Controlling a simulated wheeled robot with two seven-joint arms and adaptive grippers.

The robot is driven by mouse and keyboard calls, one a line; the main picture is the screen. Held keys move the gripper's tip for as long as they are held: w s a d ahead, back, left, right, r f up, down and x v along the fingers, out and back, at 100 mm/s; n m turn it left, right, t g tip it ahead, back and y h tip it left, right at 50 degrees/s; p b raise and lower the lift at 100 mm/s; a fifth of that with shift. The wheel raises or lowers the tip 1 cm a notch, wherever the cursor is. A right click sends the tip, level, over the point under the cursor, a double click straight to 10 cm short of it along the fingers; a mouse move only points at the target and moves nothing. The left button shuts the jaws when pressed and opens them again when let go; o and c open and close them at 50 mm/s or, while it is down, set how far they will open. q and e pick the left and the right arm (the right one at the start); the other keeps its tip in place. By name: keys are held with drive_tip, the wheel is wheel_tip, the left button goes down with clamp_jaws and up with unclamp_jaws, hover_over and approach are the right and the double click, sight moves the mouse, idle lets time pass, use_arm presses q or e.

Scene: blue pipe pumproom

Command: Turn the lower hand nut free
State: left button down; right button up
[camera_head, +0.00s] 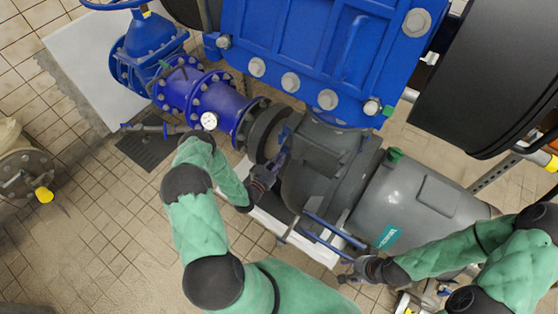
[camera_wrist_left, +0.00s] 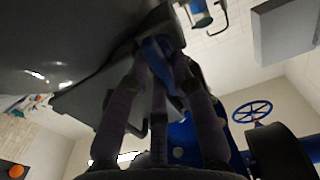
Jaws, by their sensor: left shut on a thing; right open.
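My left gripper (camera_head: 281,158) is at the side of the dark grey pump housing (camera_head: 318,165), below the big blue block. In the left wrist view its fingers (camera_wrist_left: 160,62) are shut on a small blue part (camera_wrist_left: 155,48), which looks like the hand nut. The fingers cover much of it, and I cannot tell whether it is still threaded on. In the head view a small blue piece (camera_head: 284,133) shows just above the left gripper. My right gripper (camera_head: 347,277) is open near the lower end of the blue bars, apart from the left one.
Blue bars (camera_head: 335,232) stand out in front of the grey motor (camera_head: 415,205). A blue flanged pipe (camera_head: 215,100) with a white gauge (camera_head: 209,121) lies to the left. A large black cylinder (camera_head: 480,75) is at upper right. Tiled floor (camera_head: 110,240) is open at lower left.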

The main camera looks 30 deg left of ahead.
use_arm(q)
drive_tip(key=shift+s+d+f+n, duration=0.15)
drive_tip(key=shift+d+n, duration=0.1)
drive_tip(key=shift+n, duration=0.15)
drive_tip(key=c, duration=1.1)
unclamp_jaws()
drive_tip(key=shift+c, duration=0.2)
drive_tip(key=shift+a, duration=0.1)
drive_tip(key=s, duration=1.1)
drive_tip(key=shift+s+a, duration=0.4)
drive_tip(key=shift+a, duration=0.05)
